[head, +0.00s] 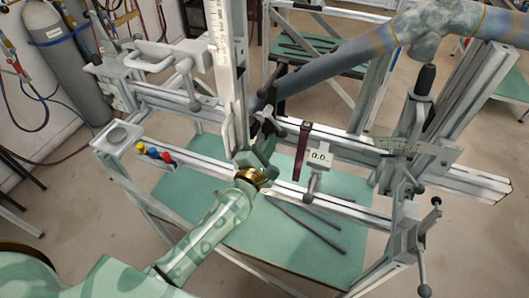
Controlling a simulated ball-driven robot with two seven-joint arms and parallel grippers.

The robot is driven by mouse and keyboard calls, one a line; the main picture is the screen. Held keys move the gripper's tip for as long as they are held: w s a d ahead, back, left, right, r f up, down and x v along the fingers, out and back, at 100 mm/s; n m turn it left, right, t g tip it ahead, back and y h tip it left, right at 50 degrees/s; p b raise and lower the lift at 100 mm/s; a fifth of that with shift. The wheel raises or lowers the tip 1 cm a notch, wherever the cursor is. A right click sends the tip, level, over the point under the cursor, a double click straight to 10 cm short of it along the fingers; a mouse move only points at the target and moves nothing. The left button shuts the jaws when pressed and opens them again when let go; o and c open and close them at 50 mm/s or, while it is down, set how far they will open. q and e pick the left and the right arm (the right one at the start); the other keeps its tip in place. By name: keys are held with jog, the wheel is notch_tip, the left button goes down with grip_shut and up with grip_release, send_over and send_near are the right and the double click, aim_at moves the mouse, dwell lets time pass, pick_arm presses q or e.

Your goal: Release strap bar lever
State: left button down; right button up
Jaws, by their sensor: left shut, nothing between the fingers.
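A jig of pale metal rails (345,147) stands before me. A grey-blue tube (335,68) runs through it from the centre to the upper right. A black clamp piece (271,92) sits near the tube's lower end, with a pale star-shaped handle (267,121) below it. A dark red strap-like strip (302,152) hangs from the rail to the right. I cannot tell for sure which part is the strap bar lever. My left gripper (264,143) is shut and empty, close below the star-shaped handle; contact is unclear. The fingertips are partly lost against the jig parts.
A tall white ruled post (229,75) stands just left of the gripper. Black-handled lever posts (425,80) are on the right. Loose dark rods (305,226) lie on the green shelf (250,235). A grey cylinder (62,60) stands at upper left.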

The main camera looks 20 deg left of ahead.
pick_arm(q)
jog(key=shift+w, duration=0.15)
jog(key=shift+d+r+n, duration=0.15)
jog(key=shift+d+n, duration=0.1)
jog(key=shift+n, duration=0.25)
jog(key=shift+d+r+n, duration=0.1)
jog(key=shift+d+n, duration=0.1)
jog(key=shift+n, duration=0.1)
jog(key=n, duration=0.1)
jog(key=d+r+n, duration=0.1)
jog(key=shift+d+n, duration=0.15)
jog(key=shift+n, duration=0.15)
notch_tip(320, 180, up, 8)
jog(key=d+n+y, duration=0.1)
jog(key=n+y, duration=0.1)
jog(key=n, duration=1.3)
jog(key=shift+d+n+p, duration=0.3)
jog(key=shift+d+p, duration=0.05)
jog(key=shift+p, duration=0.1)
